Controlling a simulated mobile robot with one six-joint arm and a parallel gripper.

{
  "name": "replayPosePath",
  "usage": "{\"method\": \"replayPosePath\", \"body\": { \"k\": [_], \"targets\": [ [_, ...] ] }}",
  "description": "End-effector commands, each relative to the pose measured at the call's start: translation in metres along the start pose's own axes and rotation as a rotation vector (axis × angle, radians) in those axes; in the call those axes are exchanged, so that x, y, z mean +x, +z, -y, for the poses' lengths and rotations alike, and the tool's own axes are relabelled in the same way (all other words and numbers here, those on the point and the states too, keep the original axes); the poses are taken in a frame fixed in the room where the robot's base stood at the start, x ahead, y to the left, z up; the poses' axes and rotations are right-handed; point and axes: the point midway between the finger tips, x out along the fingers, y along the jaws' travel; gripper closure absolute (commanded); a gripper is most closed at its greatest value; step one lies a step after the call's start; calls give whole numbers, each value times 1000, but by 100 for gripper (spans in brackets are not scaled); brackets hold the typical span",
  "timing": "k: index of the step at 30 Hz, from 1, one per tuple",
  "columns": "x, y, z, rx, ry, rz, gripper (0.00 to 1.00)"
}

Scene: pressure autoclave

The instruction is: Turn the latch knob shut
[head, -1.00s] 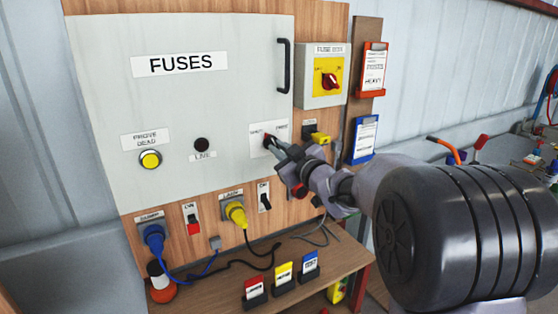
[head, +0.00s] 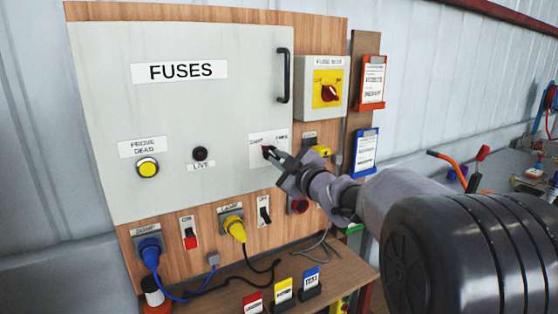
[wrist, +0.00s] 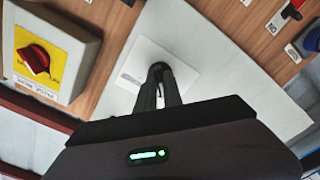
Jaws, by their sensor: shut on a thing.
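The latch knob (wrist: 158,68) is a small dark knob on a white label plate (head: 256,148) at the lower right of the grey FUSES door (head: 225,110). My gripper (head: 271,154) reaches it from the right, with its fingertips at the knob. In the wrist view my gripper (wrist: 160,80) has its two dark fingers closed together on the knob, which they mostly hide. The plate's lettering is too blurred to read surely, and the knob's exact angle cannot be told. The door lies flat against the wooden board.
A black door handle (head: 284,76) is above my gripper. A yellow isolator with a red knob (head: 329,93) is at upper right. Switches and plugs, including a yellow plug (head: 236,228), sit below. A wooden shelf (head: 335,272) holds several coloured cards.

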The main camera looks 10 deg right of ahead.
Motion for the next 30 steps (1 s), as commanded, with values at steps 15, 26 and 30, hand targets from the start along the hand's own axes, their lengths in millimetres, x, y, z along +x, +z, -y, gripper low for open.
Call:
{"method": "replayPosePath", "body": {
  "k": [15,26,30],
  "targets": [
    [0,0,0,0,1,-1,67],
    [-53,-2,-4,1,4,2,67],
    [-102,-2,-4,0,4,2,67]
  ]
}}
